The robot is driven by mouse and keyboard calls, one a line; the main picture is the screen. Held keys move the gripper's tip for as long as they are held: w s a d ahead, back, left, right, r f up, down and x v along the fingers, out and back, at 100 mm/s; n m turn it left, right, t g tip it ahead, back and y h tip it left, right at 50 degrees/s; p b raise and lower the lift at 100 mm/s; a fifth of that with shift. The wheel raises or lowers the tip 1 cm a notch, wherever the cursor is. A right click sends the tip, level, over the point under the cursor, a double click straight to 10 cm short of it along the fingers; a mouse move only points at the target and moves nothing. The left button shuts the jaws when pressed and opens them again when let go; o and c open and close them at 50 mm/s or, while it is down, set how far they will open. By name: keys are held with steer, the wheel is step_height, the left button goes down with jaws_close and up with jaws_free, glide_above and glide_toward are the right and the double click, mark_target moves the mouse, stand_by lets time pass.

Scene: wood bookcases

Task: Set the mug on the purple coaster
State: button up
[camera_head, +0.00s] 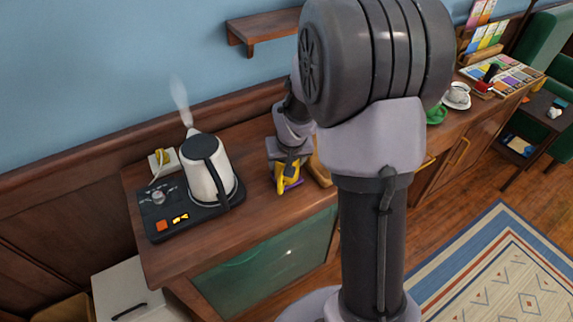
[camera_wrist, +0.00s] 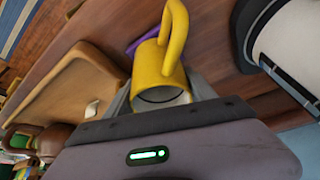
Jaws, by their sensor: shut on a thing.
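The yellow mug (camera_wrist: 160,68) is between the fingers of my gripper (camera_wrist: 160,95) in the wrist view, its handle pointing away from the palm. In the head view the mug (camera_head: 282,181) hangs at the end of my gripper (camera_head: 288,160), over or on the wooden counter right of the kettle. The purple coaster (camera_wrist: 139,45) shows only as a sliver behind the mug in the wrist view, and as a purple edge (camera_head: 293,185) in the head view. The mug hides most of it. I cannot tell whether mug and coaster touch.
A steaming kettle (camera_head: 205,170) stands on a dark base (camera_head: 160,222) to the left. A wooden board or tray (camera_wrist: 70,88) lies close to the mug on the other side. A cup on a saucer (camera_head: 457,96) stands farther right. The counter front (camera_head: 240,212) is clear.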

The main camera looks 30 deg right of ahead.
steer(key=o, duration=1.7)
steer(key=shift+r, duration=0.1)
steer(key=p+v, duration=0.5)
steer(key=v, duration=0.7)
steer(key=s+a+r+y, duration=0.1)
steer(key=s+a+r, duration=0.3)
steer(key=s+a, duration=0.1)
steer(key=s+a+r+t+y, duration=0.1)
steer(key=s+a+r, duration=0.3)
steer(key=s+a, duration=0.2)
steer(key=s+a+r+y, duration=0.1)
steer(key=s+a+r, duration=0.3)
steer(key=s, duration=0.4)
steer(key=shift+a+r+m, duration=0.1)
steer(key=shift+a+m, duration=0.3)
steer(key=shift+a, duration=0.45)
steer(key=shift+s, duration=0.1)
